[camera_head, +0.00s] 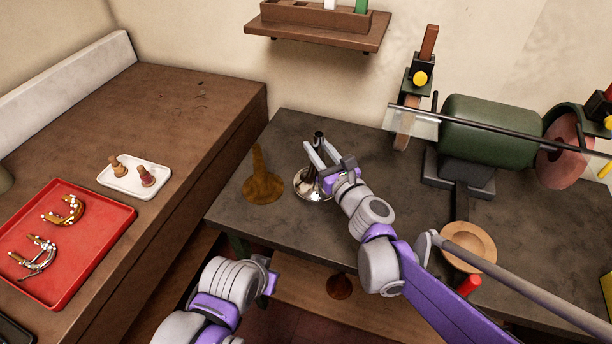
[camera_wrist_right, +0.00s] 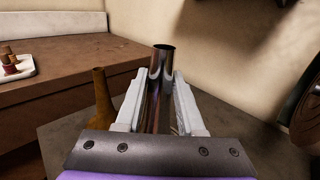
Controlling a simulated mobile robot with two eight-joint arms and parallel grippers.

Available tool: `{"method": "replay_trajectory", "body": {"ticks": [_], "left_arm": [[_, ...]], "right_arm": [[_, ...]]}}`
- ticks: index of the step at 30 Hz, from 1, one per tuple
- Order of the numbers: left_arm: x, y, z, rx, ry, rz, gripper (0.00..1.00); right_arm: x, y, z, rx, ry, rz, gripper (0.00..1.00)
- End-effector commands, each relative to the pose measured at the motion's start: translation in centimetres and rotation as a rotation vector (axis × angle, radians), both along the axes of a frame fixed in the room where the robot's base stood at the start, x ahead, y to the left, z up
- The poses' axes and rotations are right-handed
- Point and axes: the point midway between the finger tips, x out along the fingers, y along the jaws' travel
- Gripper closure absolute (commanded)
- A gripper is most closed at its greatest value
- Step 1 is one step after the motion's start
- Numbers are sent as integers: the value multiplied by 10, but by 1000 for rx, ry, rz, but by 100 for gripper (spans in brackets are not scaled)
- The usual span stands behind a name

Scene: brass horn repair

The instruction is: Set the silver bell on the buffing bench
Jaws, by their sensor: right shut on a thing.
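The silver bell (camera_head: 312,188) is upright, flared end down, at or just above the dark top of the buffing bench (camera_head: 330,231); I cannot tell if its rim touches. My right gripper (camera_head: 317,155) is shut on its narrow neck. In the right wrist view, the silver tube (camera_wrist_right: 160,75) stands between the two pale fingers (camera_wrist_right: 158,105), and its flare is hidden. My left arm's end (camera_head: 265,275) is in front of the bench at the bottom of the head view; its fingers do not show clearly.
A brass bell (camera_head: 261,184) stands on the bench just left of the silver one. The green buffing machine (camera_head: 490,130) and a wooden dish (camera_head: 468,247) are to the right. A side counter holds a red tray (camera_head: 97,260) and a white tray (camera_head: 121,185). A wall shelf (camera_head: 318,32) hangs behind.

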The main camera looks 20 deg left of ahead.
Motion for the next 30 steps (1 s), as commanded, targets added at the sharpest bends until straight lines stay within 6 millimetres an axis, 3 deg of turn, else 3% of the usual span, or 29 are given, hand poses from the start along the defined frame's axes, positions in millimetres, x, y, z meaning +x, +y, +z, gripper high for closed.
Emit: {"method": "replay_trajectory", "body": {"ticks": [3, 18, 29, 30], "left_arm": [[-2, 0, -5, 0, 3, 0, 100], [-4, 0, -11, 0, 7, 0, 100], [-5, 0, -15, 0, 9, 0, 100], [-5, 0, -13, 0, 9, 0, 100]], "right_arm": [[0, 0, -26, 0, 1, 0, 100], [0, 0, -79, 0, 0, -1, 100], [0, 0, -84, -1, 1, -1, 100], [0, 0, -83, 0, 0, -1, 55]]}}
